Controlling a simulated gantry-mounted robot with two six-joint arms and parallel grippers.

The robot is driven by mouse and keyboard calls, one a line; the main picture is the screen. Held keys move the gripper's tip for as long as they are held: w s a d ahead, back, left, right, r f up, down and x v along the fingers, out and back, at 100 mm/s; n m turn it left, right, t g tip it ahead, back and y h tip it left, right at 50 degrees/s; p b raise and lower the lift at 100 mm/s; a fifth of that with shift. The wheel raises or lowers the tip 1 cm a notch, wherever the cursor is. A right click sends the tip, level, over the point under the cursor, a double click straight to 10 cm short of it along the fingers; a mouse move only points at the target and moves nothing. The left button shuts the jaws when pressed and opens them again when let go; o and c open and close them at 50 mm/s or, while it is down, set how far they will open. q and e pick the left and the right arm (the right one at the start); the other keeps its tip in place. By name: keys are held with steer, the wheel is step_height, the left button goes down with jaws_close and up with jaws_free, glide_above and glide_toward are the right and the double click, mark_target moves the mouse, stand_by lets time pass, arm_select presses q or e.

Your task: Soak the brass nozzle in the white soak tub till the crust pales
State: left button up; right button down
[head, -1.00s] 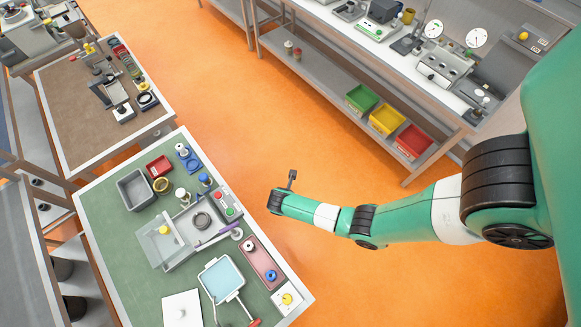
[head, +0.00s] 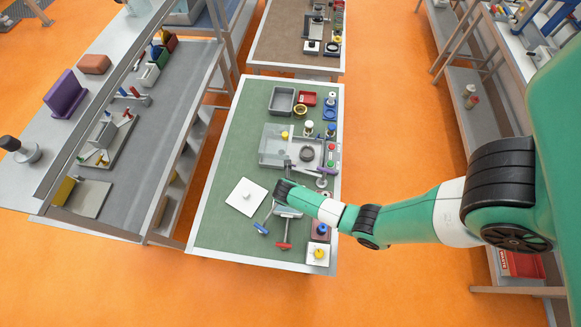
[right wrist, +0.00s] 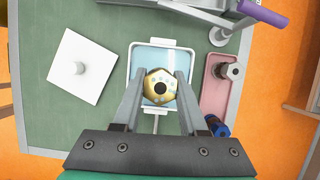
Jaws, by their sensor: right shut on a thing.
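My right gripper (right wrist: 158,95) is shut on the brass nozzle (right wrist: 158,74), a gold ring-like piece with a dark central hole. Pale blue-grey spots of crust dot its face. In the right wrist view the nozzle overlaps the white soak tub (right wrist: 137,64), whose inside is light blue. I cannot tell whether the nozzle is above the tub or touching the blue. In the head view my right gripper (head: 284,186) is over the green bench, and my arm hides most of the tub and the nozzle. My left gripper is not in view.
A white square plate with a knob (head: 246,197) lies left of the gripper. A pink tray (right wrist: 209,93) sits right of the tub. Red (head: 284,245) and blue (head: 262,230) handles are near the arm.

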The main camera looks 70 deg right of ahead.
steer(key=shift+f+b, duration=0.4)
steer(key=shift+f, duration=0.05)
step_height(320, 180, down, 4)
steer(key=b, duration=0.4)
steer(key=shift+f, duration=0.15)
step_height(320, 180, down, 5)
steer(key=b, duration=0.4)
steer(key=shift+f, duration=0.1)
steer(key=shift+p, duration=0.3)
stand_by(0.5)
